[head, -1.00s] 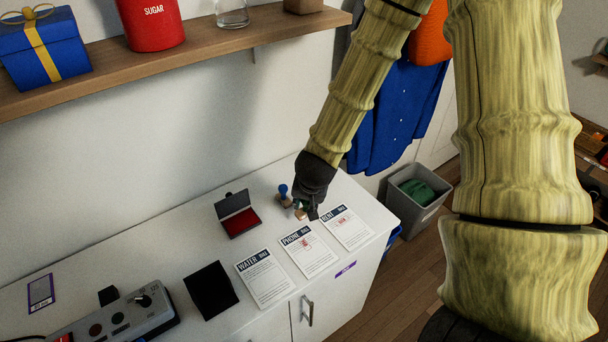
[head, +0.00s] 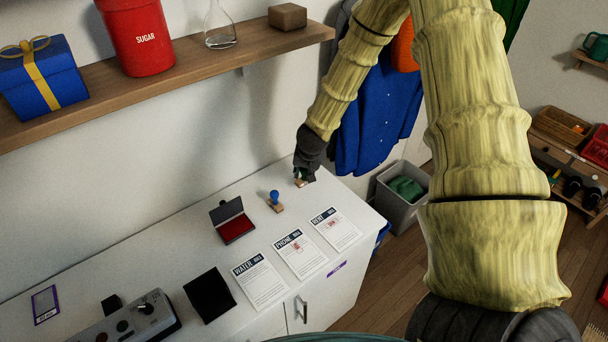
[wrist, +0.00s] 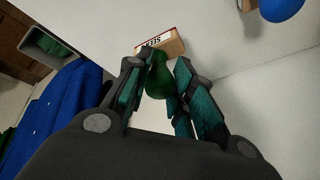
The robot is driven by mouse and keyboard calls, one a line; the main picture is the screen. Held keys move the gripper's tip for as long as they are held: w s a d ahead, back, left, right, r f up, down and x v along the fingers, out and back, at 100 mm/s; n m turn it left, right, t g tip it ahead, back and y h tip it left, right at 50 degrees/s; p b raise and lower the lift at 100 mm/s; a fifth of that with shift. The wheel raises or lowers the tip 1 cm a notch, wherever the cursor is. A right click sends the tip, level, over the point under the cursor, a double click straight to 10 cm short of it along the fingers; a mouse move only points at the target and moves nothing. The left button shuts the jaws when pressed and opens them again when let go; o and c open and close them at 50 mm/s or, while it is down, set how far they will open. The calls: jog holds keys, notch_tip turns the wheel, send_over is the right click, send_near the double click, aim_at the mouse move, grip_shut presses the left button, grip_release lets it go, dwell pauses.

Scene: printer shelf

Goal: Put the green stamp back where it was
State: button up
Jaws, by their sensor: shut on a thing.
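The green stamp (wrist: 157,82) is between my gripper's fingers in the wrist view. Its green handle is gripped, and its wooden base with a lettered label (wrist: 165,46) points away from my palm. My gripper (head: 305,180) is shut on it at the back right of the white cabinet top. In the head view the stamp is mostly hidden by my gripper. I cannot tell whether its base touches the surface. A blue stamp (head: 275,202) stands upright to the left of my gripper; its blue handle also shows in the wrist view (wrist: 281,8).
An open red ink pad (head: 236,228) lies left of the blue stamp. A grey bin (head: 402,205) stands right of the cabinet. A wooden shelf (head: 200,79) runs above.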

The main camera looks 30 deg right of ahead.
aim_at(304, 179)
jog(key=shift+f+p, duration=0.65)
jog(key=shift+f, duration=1.05)
jog(key=shift+f, duration=0.1)
jog(key=o, duration=0.8)
jog(key=shift+r, duration=0.25)
jog(key=shift+b+v, duration=1.4)
jog(key=shift+v, duration=4.5)
